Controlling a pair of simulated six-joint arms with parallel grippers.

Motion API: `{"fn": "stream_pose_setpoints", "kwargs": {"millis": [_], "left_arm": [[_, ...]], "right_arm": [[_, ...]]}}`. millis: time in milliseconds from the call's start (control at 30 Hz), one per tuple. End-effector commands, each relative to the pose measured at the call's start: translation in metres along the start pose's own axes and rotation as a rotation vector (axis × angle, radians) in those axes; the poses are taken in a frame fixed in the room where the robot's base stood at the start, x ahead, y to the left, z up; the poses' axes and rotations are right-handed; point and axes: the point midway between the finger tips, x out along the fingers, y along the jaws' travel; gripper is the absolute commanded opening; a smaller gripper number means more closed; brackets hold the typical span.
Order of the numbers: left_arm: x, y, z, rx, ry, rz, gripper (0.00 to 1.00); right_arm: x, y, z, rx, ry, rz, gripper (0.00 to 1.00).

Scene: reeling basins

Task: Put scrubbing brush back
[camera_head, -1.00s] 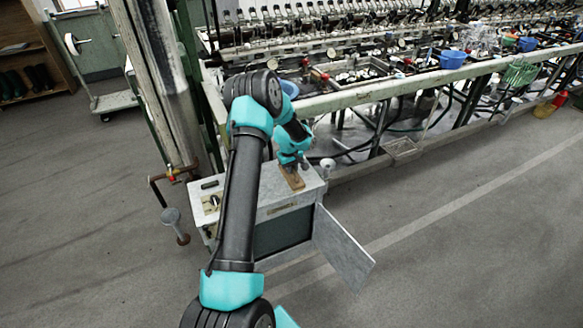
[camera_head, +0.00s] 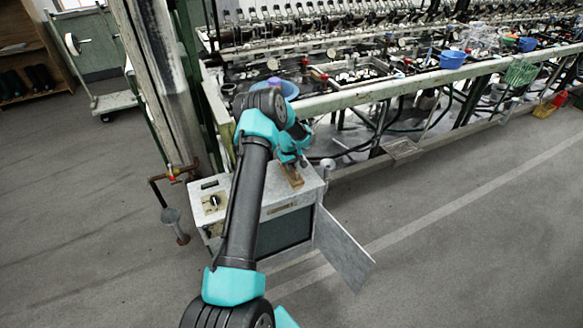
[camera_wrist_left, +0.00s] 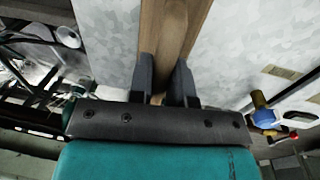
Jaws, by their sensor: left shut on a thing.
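The scrubbing brush (camera_head: 292,176) shows as a brown wooden piece on the light top of a small cabinet (camera_head: 275,205). My left gripper (camera_head: 293,163) is over it, pointing down. In the left wrist view, the two dark fingers of my left gripper (camera_wrist_left: 163,85) are shut on the brush's long wooden body (camera_wrist_left: 172,30), one finger on each side. The brush lies along or just above the grey-white top (camera_wrist_left: 245,40); I cannot tell if it touches. Its bristles are hidden. My right gripper is not in view.
The cabinet's door (camera_head: 343,250) hangs open at the front right. A valve pipe (camera_head: 172,178) and a pillar (camera_head: 160,80) stand to the left. The long reeling machine (camera_head: 400,90) runs behind.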

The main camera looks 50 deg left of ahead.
Motion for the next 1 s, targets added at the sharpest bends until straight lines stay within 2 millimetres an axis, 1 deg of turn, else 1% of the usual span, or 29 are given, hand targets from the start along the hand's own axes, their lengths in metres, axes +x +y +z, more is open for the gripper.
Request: {"fn": "stream_pose_setpoints", "kwargs": {"millis": [33, 100, 467, 500, 700, 733, 1000], "left_arm": [[0.0051, -0.0003, -0.0003, 0.0, 0.001, 0.001, 0.0], [0.008, -0.0004, -0.0007, 0.0, 0.003, 0.002, 0.0], [0.0108, -0.0009, -0.0007, 0.0, 0.002, 0.002, 0.0], [0.0106, -0.001, -0.0006, -0.001, 0.002, 0.002, 0.22], [0.0105, -0.001, -0.0006, 0.0, 0.002, 0.002, 0.41], [0.0105, -0.001, -0.0006, 0.0, 0.002, 0.001, 0.44], [0.0093, -0.0009, -0.0006, 0.0, 0.002, 0.002, 0.44]], "right_arm": [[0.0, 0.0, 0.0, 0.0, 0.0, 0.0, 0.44], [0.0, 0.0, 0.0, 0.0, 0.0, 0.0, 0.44], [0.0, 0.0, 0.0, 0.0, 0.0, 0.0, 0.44], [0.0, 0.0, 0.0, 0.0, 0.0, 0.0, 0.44], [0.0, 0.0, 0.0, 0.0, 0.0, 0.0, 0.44], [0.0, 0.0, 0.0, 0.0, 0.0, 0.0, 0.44], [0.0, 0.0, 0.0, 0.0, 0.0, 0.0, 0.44]]}}
